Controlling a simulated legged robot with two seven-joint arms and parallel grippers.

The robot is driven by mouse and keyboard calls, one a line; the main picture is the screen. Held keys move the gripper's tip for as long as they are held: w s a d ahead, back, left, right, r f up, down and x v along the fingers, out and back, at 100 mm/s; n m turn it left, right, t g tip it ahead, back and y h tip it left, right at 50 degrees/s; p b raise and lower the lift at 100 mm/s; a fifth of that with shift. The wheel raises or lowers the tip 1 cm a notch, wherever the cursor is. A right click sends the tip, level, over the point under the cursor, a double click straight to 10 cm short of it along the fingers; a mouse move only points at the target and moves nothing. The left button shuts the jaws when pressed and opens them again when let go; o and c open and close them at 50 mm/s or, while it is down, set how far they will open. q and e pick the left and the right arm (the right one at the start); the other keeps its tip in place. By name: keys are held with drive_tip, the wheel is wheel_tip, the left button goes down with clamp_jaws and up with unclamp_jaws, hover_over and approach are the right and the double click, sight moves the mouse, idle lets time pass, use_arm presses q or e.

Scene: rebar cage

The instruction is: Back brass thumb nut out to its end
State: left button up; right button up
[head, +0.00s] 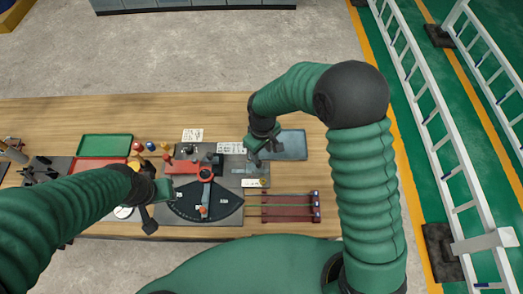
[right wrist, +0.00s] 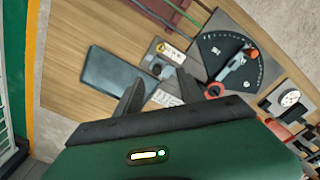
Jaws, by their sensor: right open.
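A small brass-coloured piece (head: 263,182), which may be the thumb nut, sits by a white label at the right end of the grey fixture plate. In the right wrist view it seems to be the small yellowish spot (right wrist: 160,47) beside the label; its thread and position along it are too small to tell. My right gripper (head: 260,151) is open and empty above the plate, behind the brass piece in the head view. Its spread fingers (right wrist: 160,88) show in the right wrist view. My left gripper (head: 149,222) hangs over the left front of the bench; its jaws are unclear.
A dark dial plate (head: 190,208) with a red-hubbed lever (head: 205,175) lies left of the brass piece. A blue-grey tray (head: 292,146) lies right of my right gripper. A dark red rack (head: 288,208) stands in front. A green tray (head: 105,146) lies at left.

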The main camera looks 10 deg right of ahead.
wheel_tip(320, 180, up, 17)
drive_tip(key=b, duration=0.3)
drive_tip(key=shift+f, duration=0.15)
